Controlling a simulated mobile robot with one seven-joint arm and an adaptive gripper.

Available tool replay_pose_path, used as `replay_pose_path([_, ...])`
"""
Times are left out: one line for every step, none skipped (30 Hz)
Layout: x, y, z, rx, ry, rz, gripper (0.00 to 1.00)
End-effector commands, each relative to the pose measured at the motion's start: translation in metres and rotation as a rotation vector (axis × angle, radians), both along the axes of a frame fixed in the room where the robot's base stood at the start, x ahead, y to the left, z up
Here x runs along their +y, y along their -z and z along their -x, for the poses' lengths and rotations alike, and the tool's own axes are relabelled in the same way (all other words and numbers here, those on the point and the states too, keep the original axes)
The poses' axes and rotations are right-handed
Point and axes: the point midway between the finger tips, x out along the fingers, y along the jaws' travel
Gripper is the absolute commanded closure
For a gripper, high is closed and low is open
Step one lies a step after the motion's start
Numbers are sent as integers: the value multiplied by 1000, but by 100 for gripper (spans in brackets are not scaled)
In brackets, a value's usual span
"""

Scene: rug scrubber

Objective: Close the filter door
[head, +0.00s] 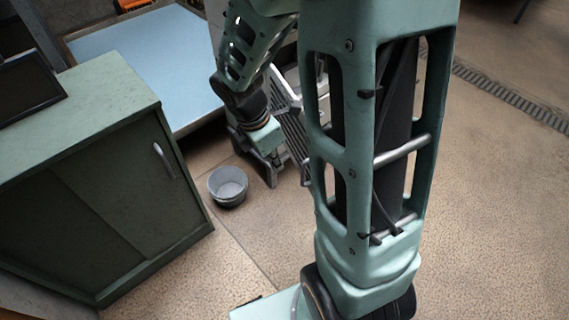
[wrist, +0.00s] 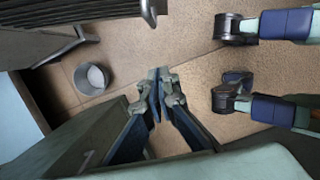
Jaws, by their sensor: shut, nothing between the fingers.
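A slatted grey panel (head: 292,138), which looks like the filter door, stands at an angle out from the pale machine behind my arm. My arm hides part of it and much of the machine in the head view. In the wrist view the dark slatted panel (wrist: 80,12) crosses the top left, cut off by the picture edge. My gripper (wrist: 158,76) is shut and empty, its fingertips together, below the panel in that picture and apart from it. In the head view my gripper (head: 273,156) is low, just left of the panel, and partly hard to make out.
A grey bucket (head: 228,186) stands on the floor left of my gripper; it also shows in the wrist view (wrist: 92,78). A green cabinet (head: 95,190) fills the left. A light blue platform (head: 145,62) lies behind. The floor at right is clear, with a drain grate (head: 510,95).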

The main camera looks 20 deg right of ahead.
Motion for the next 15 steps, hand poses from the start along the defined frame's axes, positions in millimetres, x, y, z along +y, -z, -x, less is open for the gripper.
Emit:
replay_pose_path([-1, 5, 1, 5, -5, 1, 100])
replay_pose_path([-2, 9, 1, 6, -5, 1, 100])
replay_pose_path([-3, 14, 1, 7, -3, 1, 100])
replay_pose_path([-4, 18, 1, 7, -3, 1, 100])
replay_pose_path([-5, 24, 1, 6, -4, 1, 100])
replay_pose_path([-7, 32, 0, 7, -3, 1, 100])
replay_pose_path([-8, 38, 0, 7, -2, 0, 100])
replay_pose_path([-9, 45, 0, 7, -1, 0, 100])
replay_pose_path([-12, 54, 0, 8, -1, 1, 100])
replay_pose_path([-13, 60, -1, 6, -2, 0, 100])
replay_pose_path([-15, 67, -1, 7, -1, 0, 100])
replay_pose_path([-17, 75, -2, 5, -1, 0, 100])
replay_pose_path([-19, 81, -2, 5, 0, 0, 100])
replay_pose_path([-20, 88, -3, 5, 0, 0, 100])
replay_pose_path([-22, 95, -4, 4, 0, 0, 100])
